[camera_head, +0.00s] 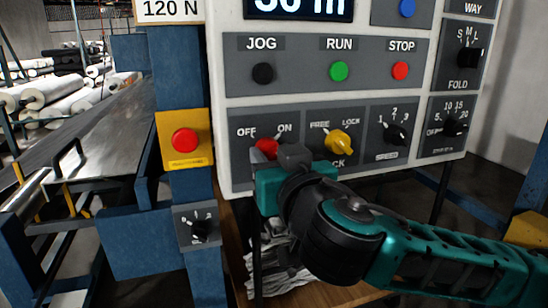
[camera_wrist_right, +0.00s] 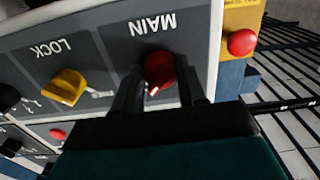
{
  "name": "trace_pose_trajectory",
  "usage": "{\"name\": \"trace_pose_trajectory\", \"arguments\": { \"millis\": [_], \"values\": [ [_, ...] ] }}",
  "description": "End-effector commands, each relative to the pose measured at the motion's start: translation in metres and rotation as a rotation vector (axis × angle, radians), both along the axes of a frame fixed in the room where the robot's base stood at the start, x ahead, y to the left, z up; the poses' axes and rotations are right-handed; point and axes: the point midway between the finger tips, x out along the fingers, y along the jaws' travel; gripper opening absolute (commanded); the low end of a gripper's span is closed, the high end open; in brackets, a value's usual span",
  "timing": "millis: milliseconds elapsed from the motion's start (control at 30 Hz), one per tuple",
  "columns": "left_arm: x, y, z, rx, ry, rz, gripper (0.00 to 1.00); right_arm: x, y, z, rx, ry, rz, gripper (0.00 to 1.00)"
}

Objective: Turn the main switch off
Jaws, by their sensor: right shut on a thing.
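The main switch (camera_head: 267,146) is a red rotary knob on the grey panel, between the labels OFF on its left and ON on its right. In the head view its pointer appears to tilt up toward ON. In the right wrist view, where the panel appears upside down, the red knob (camera_wrist_right: 160,68) shows a white mark at its lower left. My right gripper (camera_head: 280,154) comes from the lower right and is shut on the knob; its dark fingers (camera_wrist_right: 159,84) stand on either side. My left gripper is not in view.
A yellow LOCK knob (camera_head: 340,142) sits just right of the gripper. JOG (camera_head: 263,73), RUN (camera_head: 339,71) and STOP (camera_head: 400,71) buttons are above. A red button on a yellow plate (camera_head: 184,140) is on the blue post at left.

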Motion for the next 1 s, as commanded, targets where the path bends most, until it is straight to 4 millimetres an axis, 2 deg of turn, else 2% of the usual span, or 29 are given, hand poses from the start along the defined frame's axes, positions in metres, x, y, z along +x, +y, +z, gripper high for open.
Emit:
{"name": "trace_pose_trajectory", "arguments": {
  "millis": [367, 1000],
  "values": [
    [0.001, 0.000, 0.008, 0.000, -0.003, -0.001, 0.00, 0.001, 0.000, -0.001, -0.125, -0.033, -0.001, 0.10],
    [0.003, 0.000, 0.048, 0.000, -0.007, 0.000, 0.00, 0.001, -0.002, 0.002, -0.677, -0.217, -0.002, 0.10]
  ]
}}
